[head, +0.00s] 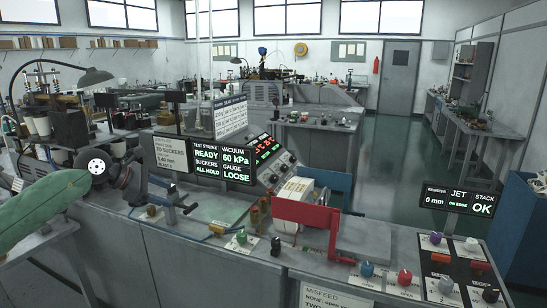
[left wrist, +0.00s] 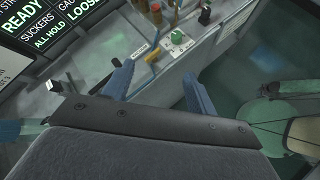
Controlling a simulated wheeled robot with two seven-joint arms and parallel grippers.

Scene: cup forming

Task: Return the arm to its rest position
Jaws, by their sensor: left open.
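My left arm enters the head view from the left in a green sleeve (head: 38,212). My left gripper (head: 180,199) hangs over the left part of the grey bench, before the display panel. In the left wrist view its two blue fingers (left wrist: 160,86) stand apart, with nothing between them. The bench top and its front edge show beyond the fingers. My right gripper is not in either view.
The display panel (head: 224,158) reads READY, 60 kPa, ALL HOLD and LOOSE. A green knob (head: 241,237) and a yellow-handled part (head: 217,228) lie right of the gripper. A red bracket (head: 306,211) stands farther right. Paper cups (head: 42,124) stand at the left. A floor aisle (head: 385,150) is clear behind.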

